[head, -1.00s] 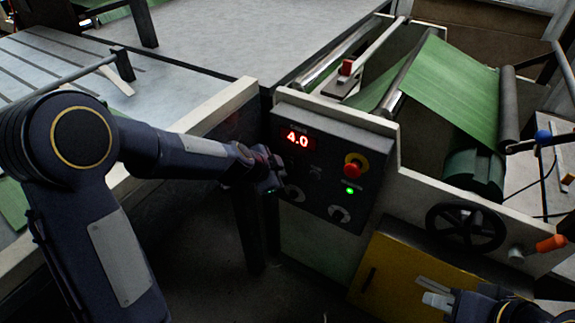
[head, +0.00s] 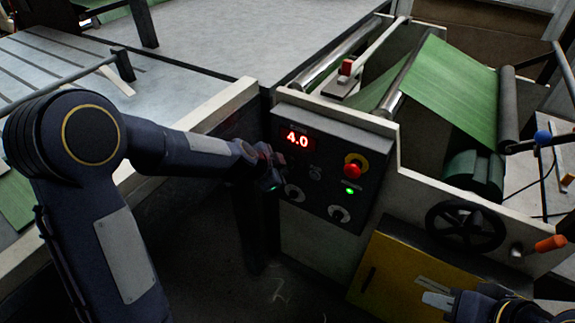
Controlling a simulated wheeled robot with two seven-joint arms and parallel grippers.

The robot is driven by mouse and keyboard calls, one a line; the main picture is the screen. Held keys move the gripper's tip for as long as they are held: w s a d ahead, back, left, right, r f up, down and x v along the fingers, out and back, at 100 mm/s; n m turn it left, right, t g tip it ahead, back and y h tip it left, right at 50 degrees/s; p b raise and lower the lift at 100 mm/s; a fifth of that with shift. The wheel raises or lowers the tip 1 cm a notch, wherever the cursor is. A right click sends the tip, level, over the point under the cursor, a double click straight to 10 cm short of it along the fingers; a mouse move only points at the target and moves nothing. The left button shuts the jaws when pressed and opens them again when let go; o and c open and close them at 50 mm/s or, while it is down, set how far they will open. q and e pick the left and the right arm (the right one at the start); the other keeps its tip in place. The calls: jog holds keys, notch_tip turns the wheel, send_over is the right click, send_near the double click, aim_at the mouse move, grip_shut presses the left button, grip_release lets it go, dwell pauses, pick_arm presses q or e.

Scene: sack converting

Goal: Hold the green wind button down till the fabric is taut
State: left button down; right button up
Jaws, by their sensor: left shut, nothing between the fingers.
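The control panel (head: 325,172) is a dark box with a red display (head: 297,138) reading 4.0. A green lit spot (head: 350,191) sits below a red knob on a yellow ring (head: 354,167). My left gripper (head: 274,178) is shut at the panel's left edge, beside the dials. I cannot tell whether it touches the panel, and whatever lies behind its fingers is hidden. The green fabric (head: 447,92) slopes from the upper roller to the dark roll and looks flat. My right gripper (head: 430,289) is at the lower right, in front of the yellow door; its fingers look slightly apart.
A black handwheel (head: 465,227) and an orange handle (head: 551,243) are on the machine's front at right. A yellow cabinet door (head: 400,280) is below. A pale frame rail (head: 215,112) runs behind my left arm. The floor (head: 240,295) between is clear.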

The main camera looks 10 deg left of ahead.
pick_arm(q)
jog(key=shift+w+d, duration=0.15)
jog(key=shift+w, duration=0.25)
dwell(1.6)
jog(key=shift+s, duration=0.1)
dwell(2.9)
jog(key=shift+s+a+b, duration=0.3)
jog(key=shift+s, duration=0.4)
jog(key=shift+s, duration=0.1)
jog(key=shift+s+a+b, duration=0.25)
jog(key=shift+s+a, duration=0.05)
jog(key=shift+s, duration=0.45)
jog(key=shift+s+a+b, duration=0.25)
jog(key=shift+s+b, duration=0.05)
jog(key=shift+s, duration=0.45)
jog(key=shift+s+a+b, duration=0.25)
jog(key=shift+s+a, duration=0.05)
jog(key=shift+s, duration=0.45)
jog(key=shift+s, duration=0.1)
